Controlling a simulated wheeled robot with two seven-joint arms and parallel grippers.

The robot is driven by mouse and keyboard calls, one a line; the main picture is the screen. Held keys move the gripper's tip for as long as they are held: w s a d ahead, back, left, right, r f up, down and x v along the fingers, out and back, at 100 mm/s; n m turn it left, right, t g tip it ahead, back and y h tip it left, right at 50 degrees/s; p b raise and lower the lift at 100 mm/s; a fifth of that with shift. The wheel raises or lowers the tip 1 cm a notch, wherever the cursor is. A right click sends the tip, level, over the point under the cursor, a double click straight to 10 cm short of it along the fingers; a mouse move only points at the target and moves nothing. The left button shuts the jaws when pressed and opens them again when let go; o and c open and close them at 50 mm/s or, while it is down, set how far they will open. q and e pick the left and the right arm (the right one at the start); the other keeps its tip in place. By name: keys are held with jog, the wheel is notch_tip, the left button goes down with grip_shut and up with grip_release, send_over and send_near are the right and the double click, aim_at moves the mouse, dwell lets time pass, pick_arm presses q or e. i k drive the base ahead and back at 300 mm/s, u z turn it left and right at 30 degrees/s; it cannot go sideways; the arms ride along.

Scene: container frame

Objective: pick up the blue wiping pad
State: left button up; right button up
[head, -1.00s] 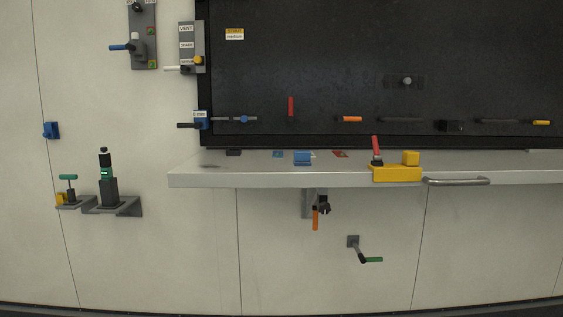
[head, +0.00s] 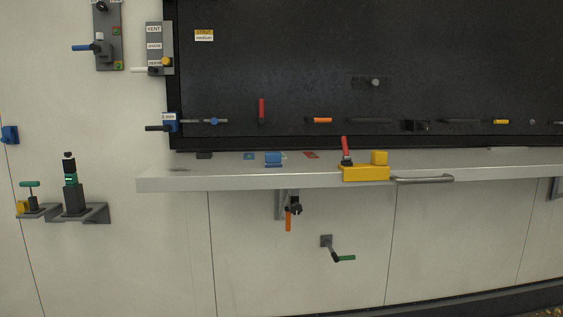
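A blue block-like object (head: 273,159), which looks like the blue wiping pad, sits on the pale grey shelf (head: 225,180) left of its middle. A smaller flat blue piece (head: 249,156) lies on the shelf just to its left. Neither of my grippers shows in the head view, and nothing is seen touching the pad.
A yellow clamp with a red handle (head: 365,172) stands right of the pad. A metal bar handle (head: 422,179) is on the shelf's front edge. A hanging orange-handled tool (head: 289,215) and a green-handled crank (head: 338,252) are below. A black panel (head: 330,75) rises behind.

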aim_at(273, 160)
jog(key=z, duration=1.65)
jog(key=i, duration=1.95)
jog(key=u, duration=1.25)
